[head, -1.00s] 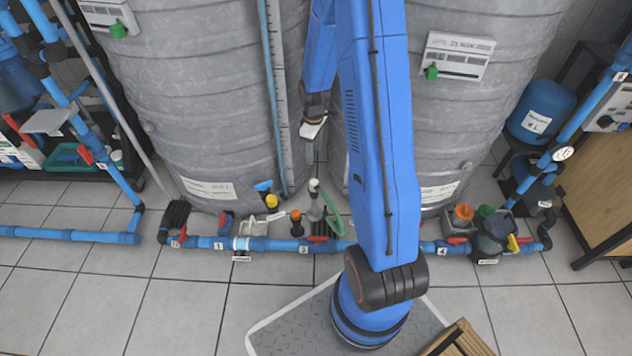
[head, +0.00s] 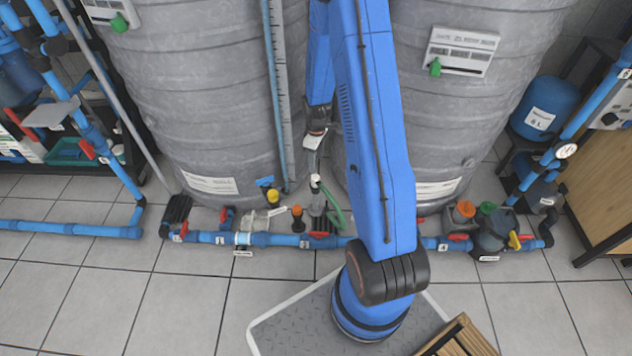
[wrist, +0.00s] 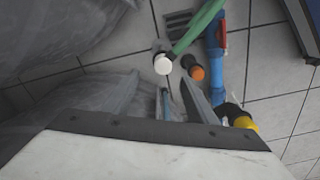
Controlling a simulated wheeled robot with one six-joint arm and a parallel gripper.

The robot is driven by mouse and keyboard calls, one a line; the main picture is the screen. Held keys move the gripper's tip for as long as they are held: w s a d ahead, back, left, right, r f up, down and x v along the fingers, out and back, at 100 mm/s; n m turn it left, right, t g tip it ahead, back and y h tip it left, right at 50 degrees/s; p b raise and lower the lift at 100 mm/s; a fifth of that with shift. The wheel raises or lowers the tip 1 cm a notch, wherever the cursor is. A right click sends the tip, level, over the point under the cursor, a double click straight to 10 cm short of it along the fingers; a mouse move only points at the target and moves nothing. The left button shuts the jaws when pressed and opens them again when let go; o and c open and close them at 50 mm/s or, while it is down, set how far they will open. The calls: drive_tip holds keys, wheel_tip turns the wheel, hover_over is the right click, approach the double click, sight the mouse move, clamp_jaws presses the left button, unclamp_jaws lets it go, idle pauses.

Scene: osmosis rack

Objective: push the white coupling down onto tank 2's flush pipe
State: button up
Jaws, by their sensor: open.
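The white coupling (head: 315,181) sits low in the gap between the two grey tanks, at the top of a short upright grey fitting (head: 317,206). A green hose (head: 333,205) runs beside it. In the wrist view the coupling (wrist: 162,64) shows as a round white top beside the green hose (wrist: 197,27). My gripper (head: 313,163) hangs just above the coupling in the head view. In the wrist view my gripper (wrist: 162,92) has its fingers apart with nothing between them. How far the coupling sits on the flush pipe cannot be told.
An orange-capped fitting (head: 297,212) and a yellow-capped one (head: 272,196) stand near the coupling. A blue pipe (head: 205,237) with red valve handles runs along the floor. Grey tanks (head: 200,110) flank the gap closely.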

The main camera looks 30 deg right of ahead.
hover_over(315, 176)
drive_tip(key=shift+d+f, duration=0.15)
drive_tip(key=shift+f, duration=1.15)
drive_tip(key=shift+d+f, duration=0.15)
drive_tip(key=shift+f, duration=1.15)
drive_tip(key=f, duration=0.4)
drive_tip(key=shift+s+a+f, duration=0.1)
drive_tip(key=shift+s+a, duration=0.05)
drive_tip(key=shift+a, duration=0.2)
drive_tip(key=shift+f, duration=0.5)
drive_tip(key=shift+c, duration=0.6)
drive_tip(key=c, duration=0.9)
